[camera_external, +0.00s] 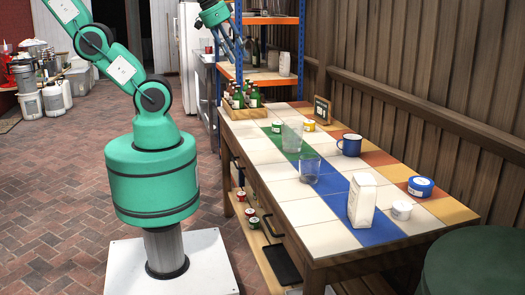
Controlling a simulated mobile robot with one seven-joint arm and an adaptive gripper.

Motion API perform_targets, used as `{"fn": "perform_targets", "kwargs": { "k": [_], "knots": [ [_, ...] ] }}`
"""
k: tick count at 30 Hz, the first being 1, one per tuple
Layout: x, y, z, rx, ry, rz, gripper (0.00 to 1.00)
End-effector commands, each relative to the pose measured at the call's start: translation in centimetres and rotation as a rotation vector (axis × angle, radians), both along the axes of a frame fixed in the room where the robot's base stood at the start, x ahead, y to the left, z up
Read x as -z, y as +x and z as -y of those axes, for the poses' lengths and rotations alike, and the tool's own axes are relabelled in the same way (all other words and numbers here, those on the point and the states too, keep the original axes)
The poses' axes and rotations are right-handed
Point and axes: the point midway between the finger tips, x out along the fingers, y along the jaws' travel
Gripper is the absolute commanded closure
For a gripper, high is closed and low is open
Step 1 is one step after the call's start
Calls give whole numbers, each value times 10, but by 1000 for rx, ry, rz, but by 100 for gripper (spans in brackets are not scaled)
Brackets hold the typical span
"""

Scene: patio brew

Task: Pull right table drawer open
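The tiled table (310,213) stands to the right of my base, with its drawer side facing me. A dark handle (272,228) shows on the near part of that side, on a wooden drawer front (262,200) that looks closed. Another dark handle (236,162) shows farther back on the same side. My gripper (236,52) is raised at the top of the view, above and beyond the far end of the table, well away from both handles. Its fingers look spread and empty.
A glass pitcher (292,136), a glass (310,170), a blue mug (349,145) and a white carton (362,200) stand on the table. A bottle crate (243,108) is at its far end. A green round stool (475,262) is at lower right. Brick floor (50,200) is clear on the left.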

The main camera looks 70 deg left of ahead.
Motion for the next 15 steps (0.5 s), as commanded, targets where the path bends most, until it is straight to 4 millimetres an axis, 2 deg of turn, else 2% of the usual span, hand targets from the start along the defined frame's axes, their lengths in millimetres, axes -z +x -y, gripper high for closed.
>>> {"fn": "perform_targets", "kwargs": {
  "k": [8,15],
  "knots": [
    [28,13,17,181,106,-122,66],
    [65,27,43,440,263,-271,66]
  ]
}}
